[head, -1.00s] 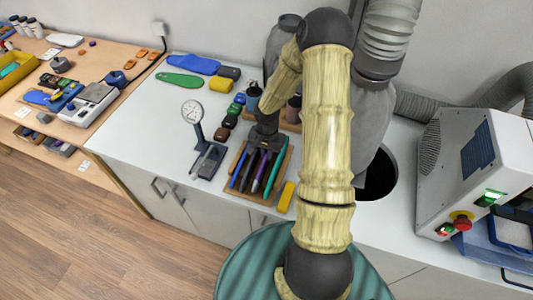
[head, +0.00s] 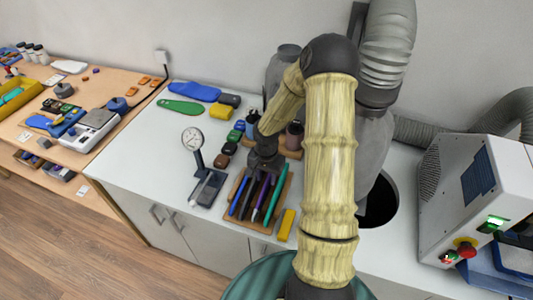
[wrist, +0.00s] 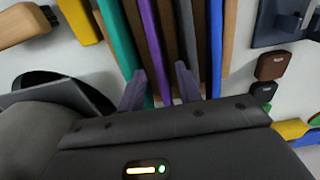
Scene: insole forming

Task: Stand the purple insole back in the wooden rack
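The purple insole (head: 260,198) stands on edge in the wooden rack (head: 239,215), among green, blue and dark insoles. In the head view my gripper (head: 264,167) points down over the rack's back part and hides the far ends of the insoles.
A yellow block (head: 286,225) lies right of the rack. A dial gauge on a stand (head: 193,140) is left, with small dark, brown and green blocks (head: 228,148) behind. Cups stand behind my gripper. A grey machine (head: 480,190) and round hole are at right.

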